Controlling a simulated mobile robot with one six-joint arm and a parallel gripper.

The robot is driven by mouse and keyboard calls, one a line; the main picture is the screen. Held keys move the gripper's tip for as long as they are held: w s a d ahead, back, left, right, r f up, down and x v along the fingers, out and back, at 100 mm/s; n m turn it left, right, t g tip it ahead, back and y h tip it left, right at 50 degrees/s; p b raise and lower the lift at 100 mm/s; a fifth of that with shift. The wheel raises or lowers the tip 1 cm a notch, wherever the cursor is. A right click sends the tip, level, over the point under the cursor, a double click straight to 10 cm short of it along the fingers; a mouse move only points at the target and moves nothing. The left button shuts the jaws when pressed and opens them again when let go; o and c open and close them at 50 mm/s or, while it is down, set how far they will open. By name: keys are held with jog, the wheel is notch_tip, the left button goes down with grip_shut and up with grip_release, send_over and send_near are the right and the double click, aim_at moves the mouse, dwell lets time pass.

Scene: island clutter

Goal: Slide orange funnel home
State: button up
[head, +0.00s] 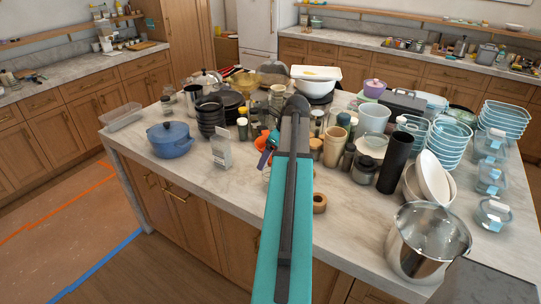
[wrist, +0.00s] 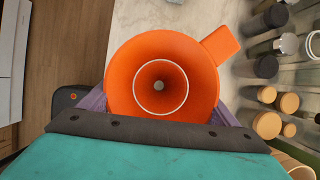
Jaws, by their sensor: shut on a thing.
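The orange funnel (wrist: 125,80) fills the middle of the wrist view, its wide mouth facing the camera and its tab pointing to the upper right. My gripper (wrist: 160,108) is shut on it, with purple finger pads showing at both sides of the funnel. In the head view only a small orange part of the funnel (head: 261,143) shows left of my teal arm, which hides the rest and most of my gripper. The funnel is near the island's front edge. I cannot tell whether it touches the countertop.
The island countertop (head: 170,178) is crowded. A blue pot (head: 170,140) stands left. Wooden cups (head: 334,147), a black cylinder (head: 395,162), white bowls (head: 434,178) and a steel pot (head: 428,240) stand right. A brown ring (head: 320,203) lies near the front. The front-left strip is clear.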

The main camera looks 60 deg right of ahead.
jog(key=shift+f, duration=0.65)
jog(key=o, duration=1)
jog(key=shift+s+r, duration=0.1)
jog(key=shift+b+v, duration=2.35)
jog(key=shift+v, duration=4.4)
jog(key=shift+r, duration=0.1)
